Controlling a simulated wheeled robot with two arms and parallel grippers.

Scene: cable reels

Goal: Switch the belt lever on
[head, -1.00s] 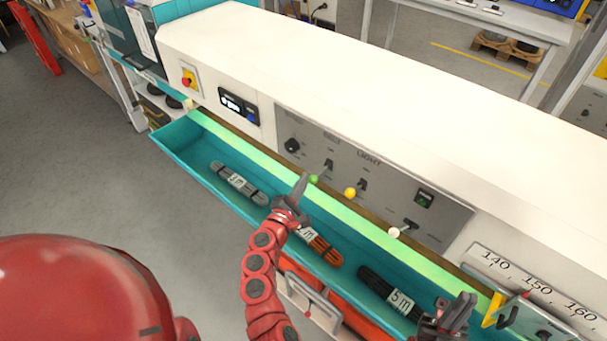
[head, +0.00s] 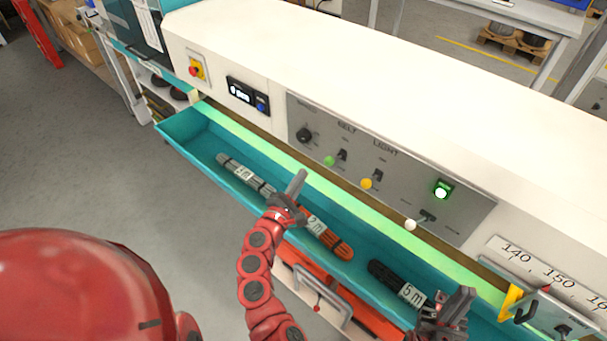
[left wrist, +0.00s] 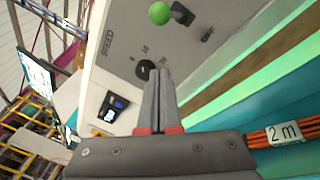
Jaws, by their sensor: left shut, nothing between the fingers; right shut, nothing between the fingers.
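The belt lever with its green ball (head: 330,161) sticks out of the grey control panel (head: 300,112) under the BELT label. Its ball sits a little higher against its slot than the yellow ball does. The lever also shows at the top of the left wrist view (left wrist: 159,13). My left gripper (head: 301,173) is shut and empty, in front of the panel and below left of the green ball, apart from it. Its closed fingers show in the left wrist view (left wrist: 158,75). My right gripper (head: 466,292) is shut and empty at the lower right.
A yellow-balled light lever (head: 366,184), a white-balled lever (head: 410,225) and a lit green lamp (head: 442,190) are on the panel. A black knob (head: 304,135) is left of the belt lever. The teal trough (head: 190,140) below holds labelled cable bundles.

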